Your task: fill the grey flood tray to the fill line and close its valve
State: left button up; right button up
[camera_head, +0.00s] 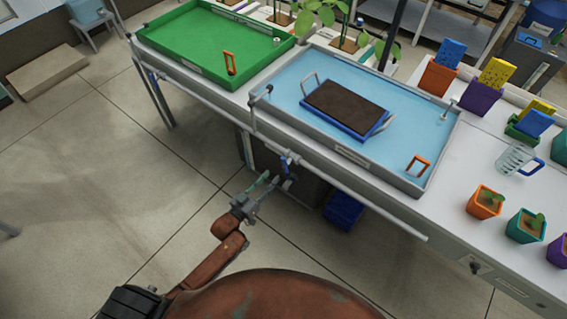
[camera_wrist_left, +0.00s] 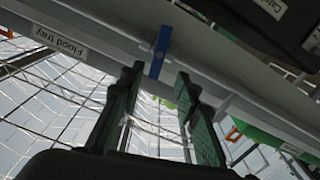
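The grey flood tray (camera_head: 345,152) stands on the white bench with pale blue water spread across its floor. The fill line cannot be made out. A blue valve handle (camera_head: 285,163) sits on the pipework below the tray's front edge. In the left wrist view the blue handle (camera_wrist_left: 159,52) is just beyond the fingertips, between them in the picture. My left gripper (camera_head: 270,182) is open and empty, close to the handle; contact cannot be told. It also shows in the left wrist view (camera_wrist_left: 157,80). My right gripper is not in view.
A dark slab (camera_head: 346,105) in a blue handled carrier stands in the grey tray. A green tray (camera_head: 205,50) stands left. A rail (camera_head: 340,188) runs along the bench front. Potted plants and a jug (camera_head: 513,158) stand right.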

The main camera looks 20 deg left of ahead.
aim_at(286, 164)
pick_arm(q)
jog(key=b+x, duration=0.1)
jog(key=x, duration=0.7)
jog(key=shift+d+f+b, duration=0.2)
jog(key=shift+b, duration=0.1)
jog(key=shift+s, duration=0.1)
grip_shut()
